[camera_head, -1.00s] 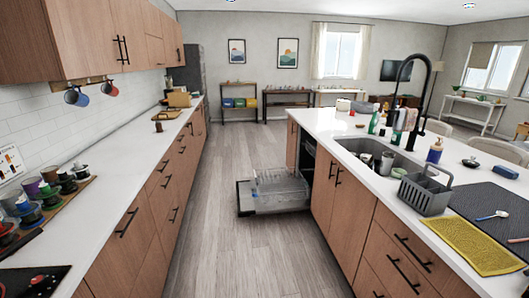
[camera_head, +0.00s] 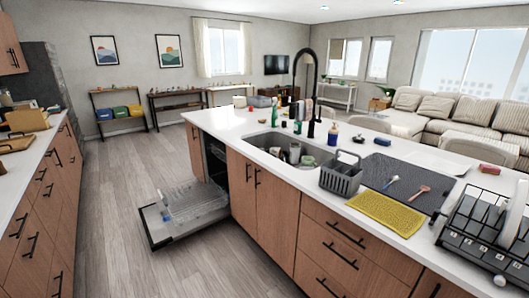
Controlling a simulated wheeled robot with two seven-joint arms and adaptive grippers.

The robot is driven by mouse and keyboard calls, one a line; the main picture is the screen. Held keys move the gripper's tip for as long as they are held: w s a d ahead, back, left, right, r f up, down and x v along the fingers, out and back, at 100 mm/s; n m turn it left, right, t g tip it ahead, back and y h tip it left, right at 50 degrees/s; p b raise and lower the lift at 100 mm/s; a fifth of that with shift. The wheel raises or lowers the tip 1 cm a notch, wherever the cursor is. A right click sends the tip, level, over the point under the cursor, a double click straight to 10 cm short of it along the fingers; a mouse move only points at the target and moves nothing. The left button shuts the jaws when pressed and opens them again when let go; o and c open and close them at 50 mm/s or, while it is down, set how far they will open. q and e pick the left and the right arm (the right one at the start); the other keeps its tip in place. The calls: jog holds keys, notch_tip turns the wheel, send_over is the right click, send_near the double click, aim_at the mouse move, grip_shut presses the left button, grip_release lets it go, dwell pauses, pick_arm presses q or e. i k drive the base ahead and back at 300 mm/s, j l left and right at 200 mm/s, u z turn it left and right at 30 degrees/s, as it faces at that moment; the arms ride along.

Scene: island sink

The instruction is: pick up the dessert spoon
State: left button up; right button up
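A small utensil with a pale end and a blue part (camera_head: 390,183) lies on the dark mat (camera_head: 405,175) on the island counter. It may be the dessert spoon, but it is too small to tell. A pinkish utensil (camera_head: 419,192) lies to its right on the same mat. No other spoon can be made out; the insides of the grey caddy (camera_head: 341,178) and the sink (camera_head: 268,142) are only partly visible. Neither of my grippers is in view.
A yellow mat (camera_head: 385,213) lies at the island's front edge. A black dish rack (camera_head: 485,235) with plates stands at the right. The tall black faucet (camera_head: 314,90) rises behind the sink. The dishwasher door (camera_head: 185,215) is open low over the floor. The left aisle floor is clear.

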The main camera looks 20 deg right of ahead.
aim_at(396, 177)
jog(key=i+j+z, duration=0.2)
jog(key=z, duration=0.25)
jog(key=i+j+z, duration=0.15)
jog(key=j+z, duration=0.3)
jog(key=i+j+z, duration=0.15)
jog(key=j+z, duration=0.6)
jog(key=j, duration=0.15)
jog(key=j+z, duration=0.35)
jog(key=j, duration=0.2)
jog(key=i, duration=0.05)
